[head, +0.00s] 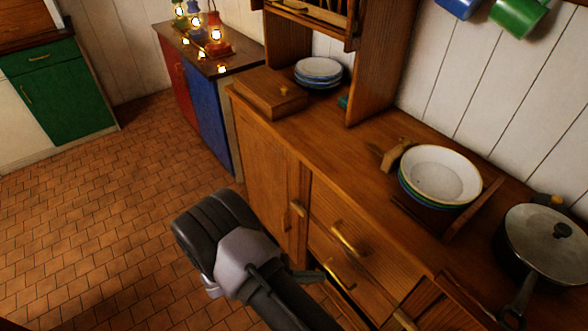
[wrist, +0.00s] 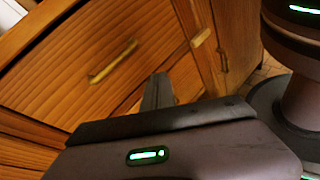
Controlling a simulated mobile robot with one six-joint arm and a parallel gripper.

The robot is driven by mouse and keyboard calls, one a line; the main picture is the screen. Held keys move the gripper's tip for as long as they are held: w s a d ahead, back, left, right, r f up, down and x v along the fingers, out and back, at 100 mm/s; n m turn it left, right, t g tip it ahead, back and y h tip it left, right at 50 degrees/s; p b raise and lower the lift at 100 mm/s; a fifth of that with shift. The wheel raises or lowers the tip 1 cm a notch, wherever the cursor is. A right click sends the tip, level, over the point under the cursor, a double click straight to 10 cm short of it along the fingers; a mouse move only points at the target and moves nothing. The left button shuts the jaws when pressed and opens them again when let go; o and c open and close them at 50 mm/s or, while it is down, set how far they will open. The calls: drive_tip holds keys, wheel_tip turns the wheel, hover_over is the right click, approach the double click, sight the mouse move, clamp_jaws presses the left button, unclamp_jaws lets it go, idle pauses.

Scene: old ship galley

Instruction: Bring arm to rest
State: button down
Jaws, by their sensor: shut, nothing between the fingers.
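My gripper (wrist: 158,92) shows in the wrist view as a dark finger shape at the centre, shut and empty. It is in front of the wooden drawer fronts and appears apart from them. In the head view my arm (head: 235,250) is folded low in front of the wooden dresser (head: 255,155). It hides part of the floor and the dresser's lower front. The gripper's fingertips are hard to make out in the head view.
Drawers with brass handles (head: 348,240) are close to my arm. On the dresser top are stacked bowls (head: 440,175), a lidded pan (head: 550,240), plates (head: 319,70) and a wooden box (head: 268,92). Lit lanterns (head: 215,35) stand beyond. Open tiled floor (head: 90,220) lies left.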

drive_tip(key=s+d+r+m+t+y, duration=0.1)
drive_tip(key=s+r+m+y, duration=0.2)
drive_tip(key=r, duration=0.8)
drive_tip(key=s+d+r+m+t+y, duration=0.1)
drive_tip(key=s+r+m+y, duration=0.3)
drive_tip(key=r+m+y, duration=0.3)
drive_tip(key=s+d+r+m+t+y, duration=0.1)
drive_tip(key=s+r+m+y, duration=0.3)
drive_tip(key=r+m, duration=0.6)
wheel_tip(320, 180, up, 6)
drive_tip(key=shift+d+f+m+t+y, duration=0.15)
drive_tip(key=shift+d+m+t+y, duration=0.2)
drive_tip(key=shift+y, duration=0.75)
